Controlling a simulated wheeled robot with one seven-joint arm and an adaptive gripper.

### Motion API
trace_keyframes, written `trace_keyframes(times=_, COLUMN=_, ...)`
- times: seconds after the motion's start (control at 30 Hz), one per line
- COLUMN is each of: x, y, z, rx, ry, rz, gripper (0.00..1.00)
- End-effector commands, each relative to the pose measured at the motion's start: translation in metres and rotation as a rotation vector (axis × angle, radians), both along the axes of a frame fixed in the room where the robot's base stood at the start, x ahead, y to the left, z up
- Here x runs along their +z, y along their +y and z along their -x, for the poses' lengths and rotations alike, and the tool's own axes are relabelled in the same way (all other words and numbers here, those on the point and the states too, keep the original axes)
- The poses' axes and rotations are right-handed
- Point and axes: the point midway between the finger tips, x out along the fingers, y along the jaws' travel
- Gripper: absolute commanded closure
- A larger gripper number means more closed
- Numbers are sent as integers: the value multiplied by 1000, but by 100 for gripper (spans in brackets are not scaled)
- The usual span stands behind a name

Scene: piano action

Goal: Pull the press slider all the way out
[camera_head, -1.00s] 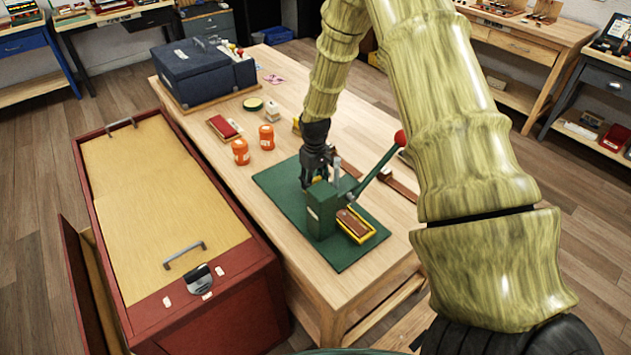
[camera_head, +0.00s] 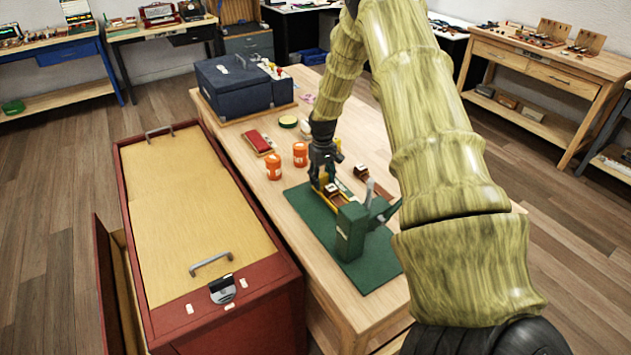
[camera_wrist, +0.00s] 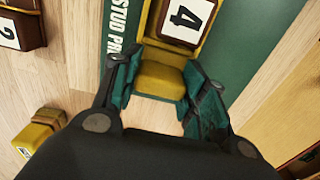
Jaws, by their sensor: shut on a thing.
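The green press (camera_head: 352,232) stands on a green mat (camera_head: 312,222) on the wooden table. Its yellow slider (camera_head: 319,197) sticks out on the far side, towards my gripper, and carries a brown block with a white label (camera_head: 333,191). In the wrist view the block's label reads "4" (camera_wrist: 187,17). My gripper (camera_head: 323,172) is shut on the yellow end of the slider (camera_wrist: 160,78), with a teal finger pad on each side of it. The lever (camera_head: 385,213) beside the press is partly hidden by my arm.
Two orange jars (camera_head: 273,167), a red-topped block (camera_head: 258,142) and a round tin (camera_head: 288,121) stand left of and beyond my gripper. A blue case (camera_head: 240,85) is at the table's far end. A large red chest (camera_head: 285,290) stands along the left side.

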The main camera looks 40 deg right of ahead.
Motion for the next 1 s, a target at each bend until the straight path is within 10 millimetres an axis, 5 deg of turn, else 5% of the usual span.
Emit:
trace_keyframes(times=0.17, x=4, y=-2, z=-5, rx=0, ry=-11, rz=6, gripper=100)
trace_keyframes(times=0.2, x=4, y=-2, z=-5, rx=0, ry=-12, rz=6, gripper=52)
trace_keyframes(times=0.3, x=4, y=-2, z=-5, rx=0, ry=-11, rz=6, gripper=36)
trace_keyframes(times=0.67, x=4, y=0, z=-4, rx=2, ry=-7, rz=3, gripper=36)
trace_keyframes(times=1.0, x=46, y=0, z=-4, rx=1, ry=-9, rz=2, gripper=36)
